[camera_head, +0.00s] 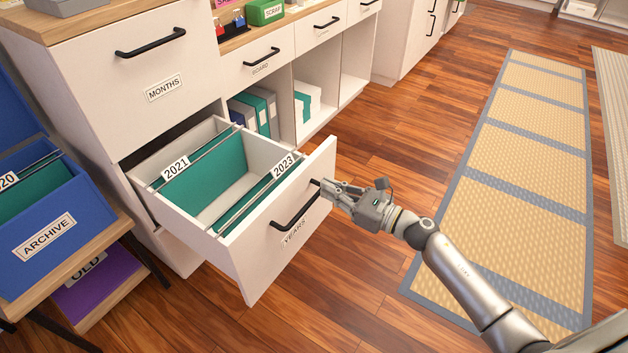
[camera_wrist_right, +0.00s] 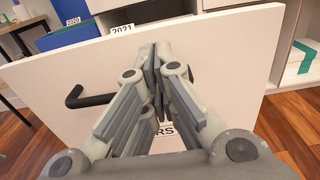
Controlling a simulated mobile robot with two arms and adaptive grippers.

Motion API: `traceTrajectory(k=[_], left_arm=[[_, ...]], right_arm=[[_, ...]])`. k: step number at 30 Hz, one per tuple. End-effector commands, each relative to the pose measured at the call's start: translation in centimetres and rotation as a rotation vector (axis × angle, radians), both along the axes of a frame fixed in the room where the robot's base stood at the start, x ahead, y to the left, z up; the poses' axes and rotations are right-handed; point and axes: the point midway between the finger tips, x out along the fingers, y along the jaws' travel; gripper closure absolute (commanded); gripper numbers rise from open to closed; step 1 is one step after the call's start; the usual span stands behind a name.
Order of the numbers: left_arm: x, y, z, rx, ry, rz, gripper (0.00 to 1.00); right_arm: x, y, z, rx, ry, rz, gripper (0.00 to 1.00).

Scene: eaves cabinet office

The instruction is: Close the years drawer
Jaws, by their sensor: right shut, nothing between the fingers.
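The white years drawer (camera_head: 290,233) stands pulled out of the cabinet, with a black bar handle (camera_head: 295,208) and a YEARS label on its front. Inside hang green folders tagged 2021 (camera_head: 175,168) and 2023 (camera_head: 284,165). My right gripper (camera_head: 322,185) is shut and empty at the drawer front, close to the handle's right end. In the right wrist view my right gripper (camera_wrist_right: 157,65) points at the front panel (camera_wrist_right: 225,55), with the handle (camera_wrist_right: 75,97) to its left. I cannot tell whether the fingertips touch the panel. My left gripper is out of view.
The shut MONTHS drawer (camera_head: 120,75) is above the years drawer. A blue ARCHIVE box (camera_head: 75,258) sits on a wooden stand at the left. Shelves with binders (camera_head: 245,113) stand behind. Wood floor in front is free, with a tan mat (camera_head: 525,140) at the right.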

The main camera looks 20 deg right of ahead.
Motion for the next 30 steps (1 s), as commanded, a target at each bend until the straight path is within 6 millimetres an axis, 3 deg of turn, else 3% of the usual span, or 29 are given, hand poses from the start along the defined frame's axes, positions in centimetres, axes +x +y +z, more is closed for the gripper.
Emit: traceTrajectory(k=[10,30], left_arm=[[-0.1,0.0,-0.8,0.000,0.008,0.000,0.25],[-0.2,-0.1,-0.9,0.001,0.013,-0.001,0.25]], right_arm=[[3.5,2.7,0.1,0.003,0.000,0.000,1.00],[4.1,3.2,0.0,0.001,-0.001,-0.001,1.00]])
